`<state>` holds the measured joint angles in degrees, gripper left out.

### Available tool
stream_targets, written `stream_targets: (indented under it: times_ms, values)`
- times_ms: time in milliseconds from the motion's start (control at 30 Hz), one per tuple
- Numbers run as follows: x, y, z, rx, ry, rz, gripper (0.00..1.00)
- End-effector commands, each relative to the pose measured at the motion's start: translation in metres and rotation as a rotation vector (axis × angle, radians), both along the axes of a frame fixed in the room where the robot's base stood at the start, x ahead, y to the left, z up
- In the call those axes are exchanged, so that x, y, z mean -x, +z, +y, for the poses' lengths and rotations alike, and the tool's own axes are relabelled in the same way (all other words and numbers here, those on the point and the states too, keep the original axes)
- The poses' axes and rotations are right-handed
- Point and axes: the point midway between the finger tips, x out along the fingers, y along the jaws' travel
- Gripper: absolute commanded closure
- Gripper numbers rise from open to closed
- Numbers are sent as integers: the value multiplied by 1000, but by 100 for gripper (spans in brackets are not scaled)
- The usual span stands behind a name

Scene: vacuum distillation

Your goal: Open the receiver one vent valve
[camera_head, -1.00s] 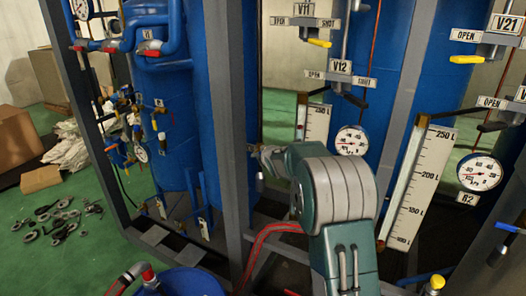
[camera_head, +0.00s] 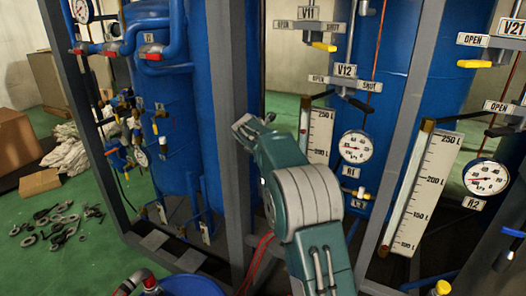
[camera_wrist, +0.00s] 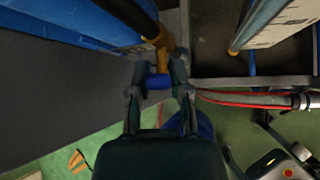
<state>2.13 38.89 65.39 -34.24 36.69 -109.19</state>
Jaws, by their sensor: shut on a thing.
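In the wrist view my gripper (camera_wrist: 159,80) is shut on a short blue piece (camera_wrist: 158,82), which looks like a valve handle. It sits just below a brass-coloured fitting (camera_wrist: 162,45) at the end of a dark pipe. In the head view my arm reaches up and left past the grey frame post, and the grip itself is not clear there. The first receiver's level scale (camera_head: 318,135) and its round gauge (camera_head: 357,146), with an R1 plate below, stand right of my arm. I cannot read a label on the held piece.
The valves V11 (camera_head: 324,46) and V12 (camera_head: 350,103) are above the R1 gauge. A second scale (camera_head: 430,185) and the R2 gauge (camera_head: 486,177) are at right. A grey post (camera_head: 232,60) stands close to my arm.

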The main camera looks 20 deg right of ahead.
Motion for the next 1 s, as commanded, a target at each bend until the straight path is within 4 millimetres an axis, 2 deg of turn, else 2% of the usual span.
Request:
stream_targets:
  times_ms: [400,967,1000]
  values:
    - [-9,-1,9,135,2,141,100]
    - [-9,-1,10,154,1,163,100]
    - [-9,-1,10,154,1,163,66]
